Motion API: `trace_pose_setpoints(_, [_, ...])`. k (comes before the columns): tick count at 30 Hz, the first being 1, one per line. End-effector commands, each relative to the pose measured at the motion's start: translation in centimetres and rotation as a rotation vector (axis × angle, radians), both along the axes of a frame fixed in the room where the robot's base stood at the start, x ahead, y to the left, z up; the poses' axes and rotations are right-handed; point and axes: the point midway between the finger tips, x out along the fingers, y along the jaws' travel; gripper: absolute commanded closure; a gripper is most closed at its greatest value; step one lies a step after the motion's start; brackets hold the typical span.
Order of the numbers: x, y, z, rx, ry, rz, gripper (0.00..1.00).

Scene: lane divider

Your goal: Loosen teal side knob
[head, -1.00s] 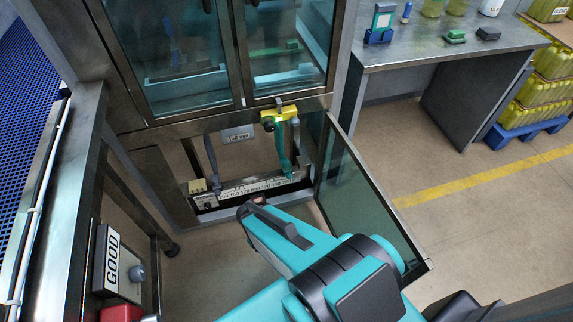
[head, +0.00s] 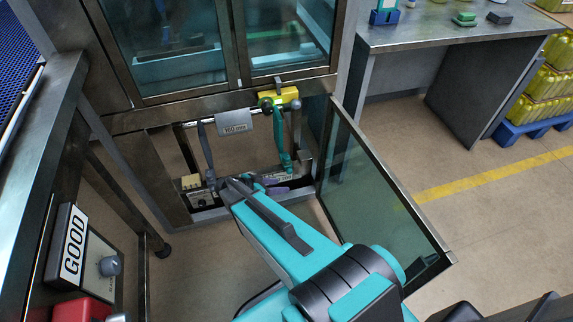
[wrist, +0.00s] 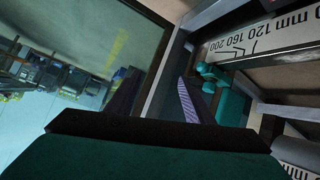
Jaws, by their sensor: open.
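In the head view, a teal divider arm (head: 284,140) hangs from a rail below a yellow block (head: 286,97) inside the open lower bay. In the wrist view, a small teal knob (wrist: 207,76) stands out beside the teal body (wrist: 233,103), near a millimetre scale (wrist: 265,33). My gripper (head: 250,186) is open at the front of the bay, below and left of the teal arm's lower end. In the wrist view its fingers (wrist: 156,98) are spread, with the knob just beyond and right of the right finger. Nothing is between the fingers.
A glass door (head: 375,185) stands open close to the right of my arm. Metal frame posts flank the left.

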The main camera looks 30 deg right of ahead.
Motion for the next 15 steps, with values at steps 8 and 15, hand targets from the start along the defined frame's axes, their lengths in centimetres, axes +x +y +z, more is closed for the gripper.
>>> trace_pose_setpoints(8, [6.5, -1.6, -0.7, -0.121, -0.143, 0.020, 0.52])
trace_pose_setpoints(15, [10.6, -2.3, -0.8, -0.184, -0.197, 0.055, 0.52])
